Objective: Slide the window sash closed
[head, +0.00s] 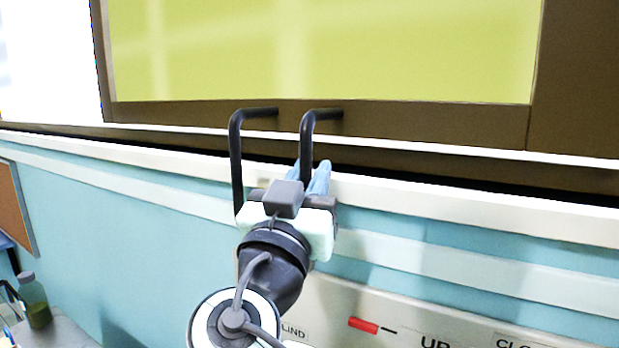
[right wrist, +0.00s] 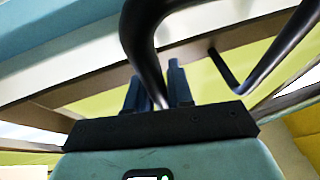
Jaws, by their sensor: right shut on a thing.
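The window sash has a brown frame (head: 420,122) around a yellow-green pane (head: 330,50) and fills the upper middle of the head view. A black bent-bar handle (head: 236,150) sticks out from its lower rail and also shows large in the right wrist view (right wrist: 146,50). My right gripper (head: 313,178) is at the handle, its blue fingers shut on the handle's right bar. In the right wrist view the fingers (right wrist: 158,88) stand on either side of the black bar. My left gripper is not in view.
A bright white area (head: 45,60) lies left of the sash. A white sill (head: 440,205) runs below it along the blue wall. A panel with labels and a red marker (head: 363,325) is lower right. A green bottle (head: 36,303) stands lower left.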

